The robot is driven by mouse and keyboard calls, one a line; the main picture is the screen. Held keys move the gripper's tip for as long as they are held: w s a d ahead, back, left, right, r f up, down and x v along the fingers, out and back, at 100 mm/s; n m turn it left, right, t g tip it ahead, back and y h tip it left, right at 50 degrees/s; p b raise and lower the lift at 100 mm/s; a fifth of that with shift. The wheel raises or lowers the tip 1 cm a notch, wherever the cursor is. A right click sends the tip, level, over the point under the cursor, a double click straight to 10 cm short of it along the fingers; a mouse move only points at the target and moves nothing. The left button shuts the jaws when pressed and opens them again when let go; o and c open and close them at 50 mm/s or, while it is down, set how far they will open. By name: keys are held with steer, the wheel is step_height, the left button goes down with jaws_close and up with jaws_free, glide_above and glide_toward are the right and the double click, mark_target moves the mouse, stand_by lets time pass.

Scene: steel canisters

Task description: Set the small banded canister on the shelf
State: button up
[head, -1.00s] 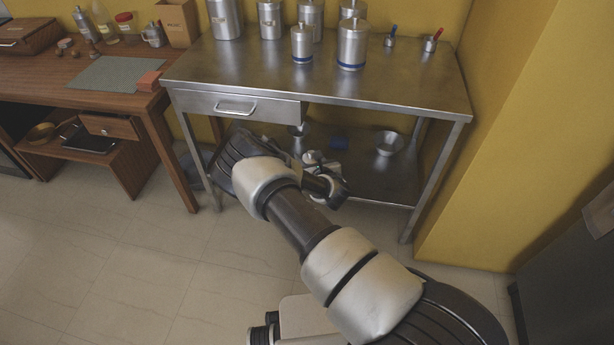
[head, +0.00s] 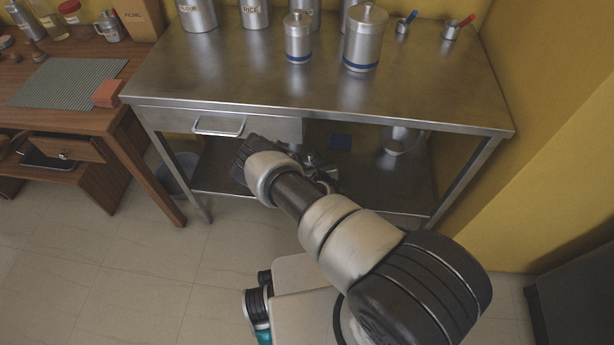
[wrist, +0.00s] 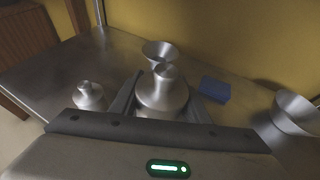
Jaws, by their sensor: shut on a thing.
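In the wrist view my gripper (wrist: 164,86) is shut on a steel canister (wrist: 162,97) with a knobbed lid, one finger on each side. Its lower side is hidden, so I cannot see a band on it or tell whether it touches the lower shelf (wrist: 60,72). In the head view my arm reaches under the bench top to this shelf (head: 395,190), and the gripper end is mostly hidden. A small canister with a blue band (head: 298,38) stands on the bench top, left of a larger blue-banded one (head: 365,40).
The shelf also holds a smaller knobbed steel piece (wrist: 88,96), a flared steel vessel (wrist: 158,50) behind the held canister, a blue block (wrist: 215,90) and a steel bowl or funnel (wrist: 295,113) at right. The bench top (head: 420,90) and drawer (head: 215,124) lie above.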

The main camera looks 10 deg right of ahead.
step_height(320, 180, down, 10)
steer(key=b, duration=0.3)
steer(key=shift+r, duration=0.2)
steer(key=shift+f, duration=0.2)
steer(key=o, duration=1.1)
